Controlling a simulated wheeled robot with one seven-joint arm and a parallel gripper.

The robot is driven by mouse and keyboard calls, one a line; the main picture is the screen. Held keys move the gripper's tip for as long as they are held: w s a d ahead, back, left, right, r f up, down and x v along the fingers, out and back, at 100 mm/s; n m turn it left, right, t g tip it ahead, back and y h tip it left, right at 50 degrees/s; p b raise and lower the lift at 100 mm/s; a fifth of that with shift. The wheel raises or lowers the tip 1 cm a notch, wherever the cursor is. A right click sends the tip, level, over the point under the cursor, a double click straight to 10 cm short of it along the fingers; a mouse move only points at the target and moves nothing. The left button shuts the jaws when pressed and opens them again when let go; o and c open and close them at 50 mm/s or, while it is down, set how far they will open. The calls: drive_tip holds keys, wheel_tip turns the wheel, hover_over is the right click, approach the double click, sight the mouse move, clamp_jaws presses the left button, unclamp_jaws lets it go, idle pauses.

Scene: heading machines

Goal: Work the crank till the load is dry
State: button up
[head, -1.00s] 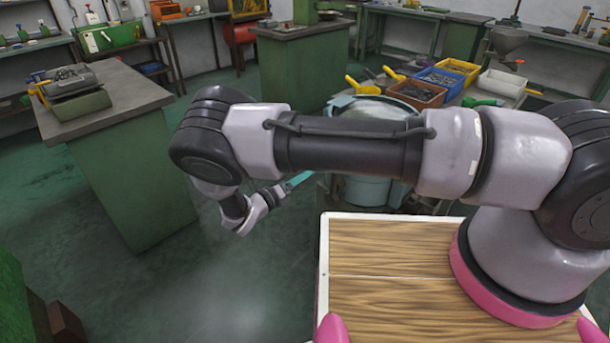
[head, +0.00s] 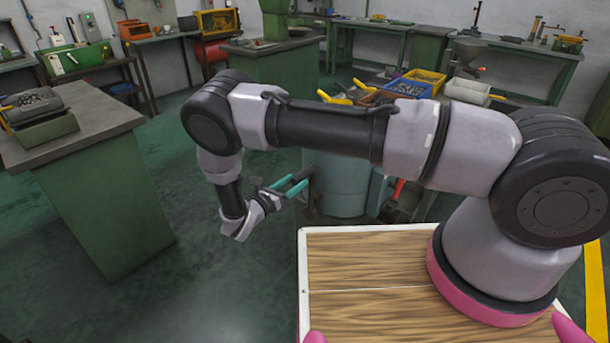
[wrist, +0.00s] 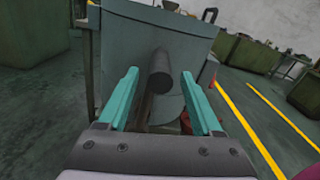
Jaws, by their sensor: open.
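A grey-blue drum-like tub (head: 345,188) stands beyond my arm, its top hidden behind the arm in the head view. Its side fills the middle of the wrist view (wrist: 185,45). A dark round bar with a blunt end (wrist: 160,72), seemingly the crank handle, points toward the wrist camera. My gripper (head: 299,180) has teal fingers and is open. In the wrist view, the fingers (wrist: 160,77) stand on either side of the bar, with visible gaps. I cannot tell how deep the bar sits between them. The load inside the tub is hidden.
A green cabinet bench (head: 90,125) with a tray of parts stands at the left. Blue (head: 409,88) and yellow (head: 425,76) bins sit behind the tub. Open floor lies left of my gripper. Yellow floor lines (wrist: 248,125) run at the right in the wrist view.

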sight(305, 174)
drive_tip(key=x, duration=0.6)
clamp_jaws()
idle(1.3)
